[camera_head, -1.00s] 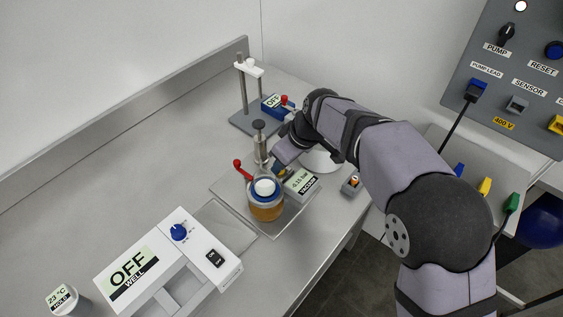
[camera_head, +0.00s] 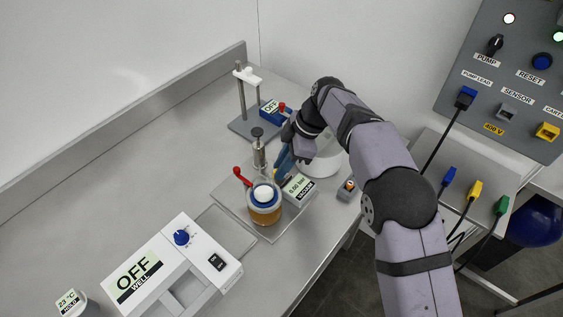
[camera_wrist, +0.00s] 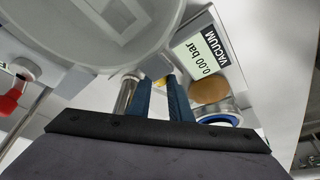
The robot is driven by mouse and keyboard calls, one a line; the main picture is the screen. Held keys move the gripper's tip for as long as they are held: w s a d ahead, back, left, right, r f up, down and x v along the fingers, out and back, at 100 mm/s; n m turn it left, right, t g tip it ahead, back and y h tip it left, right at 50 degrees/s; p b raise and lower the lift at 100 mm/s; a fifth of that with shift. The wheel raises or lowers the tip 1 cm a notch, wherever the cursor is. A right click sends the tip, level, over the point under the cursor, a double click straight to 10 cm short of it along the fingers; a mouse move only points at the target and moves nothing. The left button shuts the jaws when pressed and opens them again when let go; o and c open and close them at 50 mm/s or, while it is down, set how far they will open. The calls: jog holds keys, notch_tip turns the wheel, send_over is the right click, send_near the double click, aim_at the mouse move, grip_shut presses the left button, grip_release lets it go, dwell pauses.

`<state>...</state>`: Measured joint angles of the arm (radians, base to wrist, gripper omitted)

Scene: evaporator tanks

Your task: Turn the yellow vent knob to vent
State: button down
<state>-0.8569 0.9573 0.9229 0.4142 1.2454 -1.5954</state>
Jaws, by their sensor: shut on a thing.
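The yellow vent knob (camera_head: 276,178) sits between the amber vessel (camera_head: 264,210) and the vacuum gauge (camera_head: 299,187), mostly hidden by my fingers. My gripper (camera_head: 281,172) reaches down to it with blue fingers. In the wrist view the fingertips (camera_wrist: 160,80) close on the knob, with a sliver of yellow showing between them. The knob's pointer direction is hidden. The vacuum gauge display reads 0.00 bar in the wrist view (camera_wrist: 204,55).
A red-handled lever (camera_head: 241,175) stands left of the vessel, and a metal pump cylinder (camera_head: 258,150) behind it. A white round bowl (camera_head: 322,163) is close on the right. A white well heater (camera_head: 170,262) reads OFF at front left.

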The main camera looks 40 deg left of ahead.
jog(key=shift+n, duration=0.3)
jog(key=c, duration=1.6)
grip_release()
jog(key=shift+r, duration=0.15)
jog(key=shift+b+v, duration=0.35)
jog(key=shift+v, duration=3.25)
jog(key=shift+a, duration=0.1)
